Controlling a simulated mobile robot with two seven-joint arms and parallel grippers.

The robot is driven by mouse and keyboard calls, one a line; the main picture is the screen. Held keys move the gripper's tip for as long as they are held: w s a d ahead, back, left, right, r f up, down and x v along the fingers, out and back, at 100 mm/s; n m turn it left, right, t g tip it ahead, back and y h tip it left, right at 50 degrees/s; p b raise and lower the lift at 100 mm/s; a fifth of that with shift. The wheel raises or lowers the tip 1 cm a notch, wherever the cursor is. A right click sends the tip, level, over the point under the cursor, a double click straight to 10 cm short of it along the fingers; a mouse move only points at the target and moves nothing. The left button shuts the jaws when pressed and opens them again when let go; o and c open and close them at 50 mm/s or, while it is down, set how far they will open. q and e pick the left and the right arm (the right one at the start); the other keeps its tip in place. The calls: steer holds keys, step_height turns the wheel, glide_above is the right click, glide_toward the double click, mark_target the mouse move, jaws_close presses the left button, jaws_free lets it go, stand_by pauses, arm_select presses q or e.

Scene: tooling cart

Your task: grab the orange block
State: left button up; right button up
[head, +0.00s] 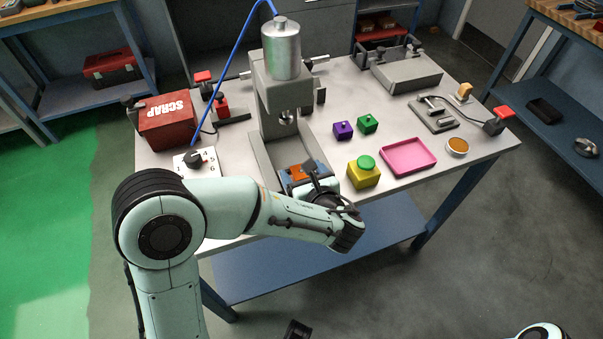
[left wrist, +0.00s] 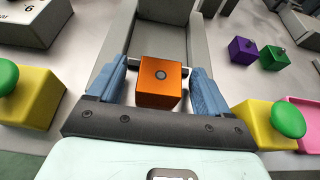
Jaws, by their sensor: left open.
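The orange block (head: 298,173) sits on the base of the grey press (head: 262,150), partly hidden by my gripper in the head view.
The press column with a silver cylinder (head: 281,50) rises behind the block. A yellow box with a green button (head: 363,175), purple (head: 343,130) and green (head: 367,124) blocks and a pink tray (head: 408,157) are to the right. A red scrap bin (head: 168,125) stands left.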

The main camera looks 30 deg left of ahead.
arm_select(q)
steer(key=shift+w+a+f, duration=0.1)
steer(key=shift+w+a, duration=0.05)
steer(key=shift+a, duration=0.05)
steer(key=c, duration=1.3)
jaws_close()
